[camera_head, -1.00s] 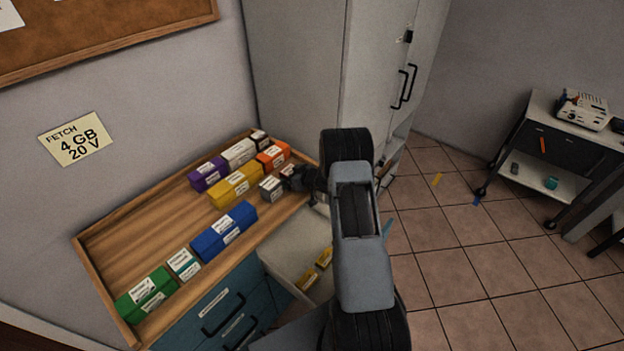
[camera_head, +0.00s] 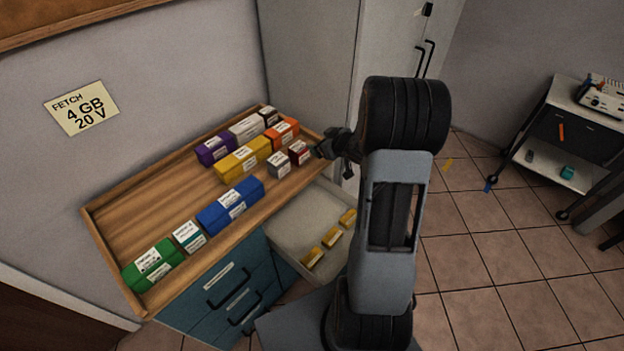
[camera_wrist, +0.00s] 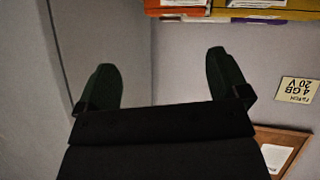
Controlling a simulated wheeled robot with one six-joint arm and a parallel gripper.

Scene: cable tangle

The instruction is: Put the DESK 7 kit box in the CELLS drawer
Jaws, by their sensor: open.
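Several labelled boxes lie on a wooden tray-like top (camera_head: 150,220); their print is too small to read, so I cannot tell which is DESK 7. A small grey box (camera_head: 279,165) and a small dark red box (camera_head: 300,153) sit near its right front edge. A pale drawer (camera_head: 287,236) is pulled out below, holding small yellow boxes (camera_head: 332,237); its label is not visible. My gripper (camera_head: 322,151) is just right of the dark red box, apart from it. In the wrist view my gripper (camera_wrist: 161,72) is open with nothing between its fingers.
Green (camera_head: 153,263), teal-white (camera_head: 188,237), blue (camera_head: 230,205), yellow (camera_head: 243,161), purple (camera_head: 215,149) and orange (camera_head: 283,134) boxes line the top. Teal drawers (camera_head: 195,322) below are shut. A tall grey cabinet (camera_head: 310,70) stands behind; a trolley (camera_head: 565,140) is at right.

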